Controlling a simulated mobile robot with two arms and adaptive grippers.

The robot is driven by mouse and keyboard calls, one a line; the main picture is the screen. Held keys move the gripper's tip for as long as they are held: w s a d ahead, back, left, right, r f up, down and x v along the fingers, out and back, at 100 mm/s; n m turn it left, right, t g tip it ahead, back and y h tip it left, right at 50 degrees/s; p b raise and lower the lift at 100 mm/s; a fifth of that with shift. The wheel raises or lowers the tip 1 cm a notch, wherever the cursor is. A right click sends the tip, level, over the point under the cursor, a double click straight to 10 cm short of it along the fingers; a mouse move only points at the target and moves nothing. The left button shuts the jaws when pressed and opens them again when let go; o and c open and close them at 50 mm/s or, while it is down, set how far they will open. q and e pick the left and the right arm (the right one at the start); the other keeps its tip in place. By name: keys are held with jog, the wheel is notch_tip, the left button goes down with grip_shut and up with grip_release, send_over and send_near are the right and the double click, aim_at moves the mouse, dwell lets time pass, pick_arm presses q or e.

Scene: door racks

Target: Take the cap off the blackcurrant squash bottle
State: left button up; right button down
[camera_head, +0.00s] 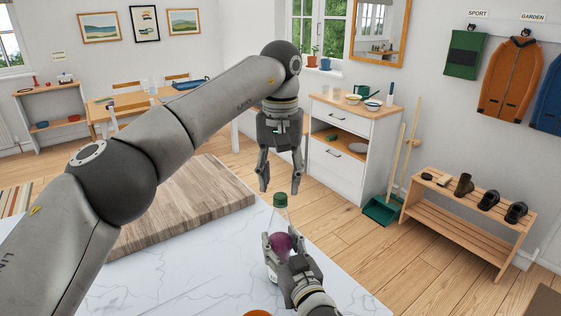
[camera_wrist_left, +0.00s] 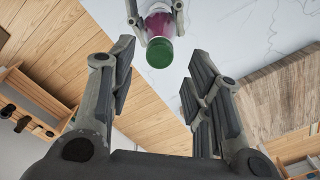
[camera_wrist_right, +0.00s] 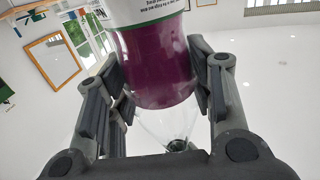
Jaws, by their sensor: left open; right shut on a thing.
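The blackcurrant squash bottle (camera_head: 281,217) stands near the edge of the white marble counter, with dark purple liquid inside. Its green cap (camera_head: 280,200) is on top; the cap also shows in the left wrist view (camera_wrist_left: 160,53). My right gripper (camera_head: 280,246) is shut on the bottle's body; the right wrist view shows the purple liquid and part of the label (camera_wrist_right: 158,60) between its fingers. My left gripper (camera_head: 280,186) is open and empty, pointing down above the cap and apart from it. In the left wrist view the cap lies beyond the open fingertips.
A wooden board (camera_head: 185,205) lies on the marble counter (camera_head: 170,285) to the left of the bottle. An orange object (camera_head: 257,313) shows at the bottom edge. A white cabinet (camera_head: 345,165) and a shoe rack (camera_head: 470,215) stand beyond the counter, on the floor.

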aim_at(280, 195)
pick_arm(q)
jog(key=shift+f, duration=1.8)
pick_arm(e)
jog(key=shift+r, duration=0.1)
